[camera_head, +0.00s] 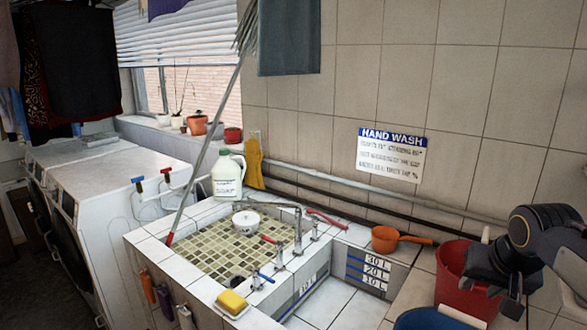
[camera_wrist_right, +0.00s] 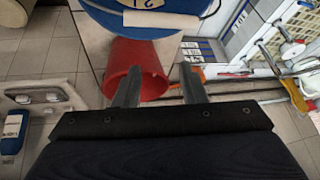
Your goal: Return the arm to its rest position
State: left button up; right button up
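My right gripper (camera_head: 508,290) is at the right of the head view, in front of and partly over the red bucket (camera_head: 455,285). In the right wrist view its two fingers (camera_wrist_right: 160,88) are apart with nothing between them; the red bucket (camera_wrist_right: 132,62) shows behind them. My left arm and gripper are not in the head view.
A blue bucket (camera_head: 432,320) is at the bottom right. The tiled sink (camera_head: 150,240) holds a white pot (camera_head: 246,222). A yellow sponge (camera_head: 232,302) and a soap jug (camera_head: 228,175) sit on its rim. An orange dipper (camera_head: 386,239) lies on the ledge by the wall.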

jog(key=s+a+f+n+y, duration=0.2)
jog(key=s+a+f, duration=0.3)
jog(key=s+a, duration=0.3)
jog(key=s+a+f+n+y, duration=0.2)
jog(key=s+a+f, duration=0.4)
jog(key=s, duration=0.6)
jog(key=shift+s+a+y, duration=0.15)
jog(key=shift+a+y, duration=0.35)
jog(key=shift+a, duration=0.75)
jog(key=shift+f, duration=0.1)
